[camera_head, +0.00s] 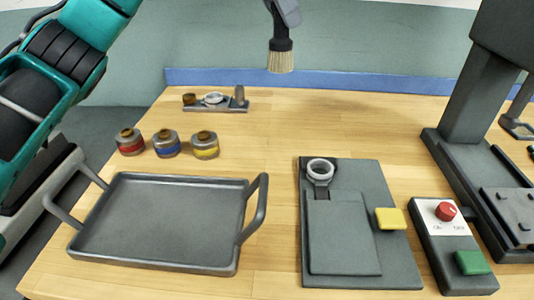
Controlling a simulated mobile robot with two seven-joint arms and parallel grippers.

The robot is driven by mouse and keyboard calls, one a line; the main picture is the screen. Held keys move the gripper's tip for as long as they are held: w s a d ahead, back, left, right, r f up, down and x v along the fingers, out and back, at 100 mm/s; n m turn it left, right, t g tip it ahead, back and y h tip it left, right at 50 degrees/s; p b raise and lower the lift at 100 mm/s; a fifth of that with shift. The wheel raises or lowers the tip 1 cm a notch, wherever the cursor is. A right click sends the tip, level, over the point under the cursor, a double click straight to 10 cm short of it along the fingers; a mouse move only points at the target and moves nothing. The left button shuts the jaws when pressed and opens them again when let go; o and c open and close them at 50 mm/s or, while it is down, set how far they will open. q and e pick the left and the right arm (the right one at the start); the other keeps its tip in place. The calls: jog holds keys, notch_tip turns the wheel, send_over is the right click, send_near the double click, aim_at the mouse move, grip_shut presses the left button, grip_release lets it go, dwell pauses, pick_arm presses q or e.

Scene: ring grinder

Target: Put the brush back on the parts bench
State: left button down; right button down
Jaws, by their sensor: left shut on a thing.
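The brush (280,58), with pale bristles and a dark ferrule, hangs bristles down at the top middle of the head view. Only the tip of my left gripper (285,12) shows at the top edge, shut on the brush; the handle is mostly hidden. The brush appears in the air above the far edge of the wooden bench (270,130), in front of the grey-green background, touching nothing below. My teal left arm leaves the picture at the top left. My right gripper is not in view.
A grey tray (160,262) with handles lies front left. Several coloured-band pots (165,150) and a small holder with parts (215,106) stand behind it. A dark plate fixture with a ring (320,168), a control box (447,211) and a machine (470,110) fill the right. The middle-back is bare.

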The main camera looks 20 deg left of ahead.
aim_at(280, 57)
pick_arm(q)
jog(key=shift+a, duration=0.1)
notch_tip(280, 57, down, 20)
jog(key=b, duration=0.3)
jog(key=shift+r, duration=0.15)
jog(key=c, duration=0.9)
grip_release()
jog(key=shift+o, duration=0.2)
jog(key=p+v, duration=0.1)
jog(key=v, duration=1.1)
